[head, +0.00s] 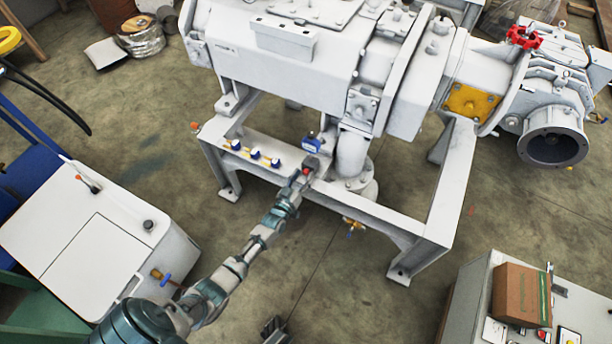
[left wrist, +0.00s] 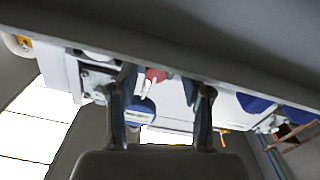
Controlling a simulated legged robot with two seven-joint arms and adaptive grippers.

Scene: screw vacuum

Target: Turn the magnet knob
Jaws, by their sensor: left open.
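A small red knob (left wrist: 155,75) with a white pointer shows between my left gripper's fingers in the left wrist view; I take it for the magnet knob. In the head view a red spot (head: 306,171) shows at the tip of my left gripper (head: 308,165), by the frame's front rail. My left gripper (left wrist: 160,86) is open, its fingers on either side of the knob; contact cannot be told. A blue-and-white part (left wrist: 140,111) shows just below the knob. A dark piece at the bottom edge of the head view may be my right gripper (head: 274,330); its state is unclear.
The white vacuum machine (head: 290,75) stands on a grey frame (head: 385,222). Several blue-capped fittings (head: 255,153) line the rail left of my gripper. A white cabinet (head: 75,235) stands at left, a carton (head: 521,294) at lower right. The floor between is clear.

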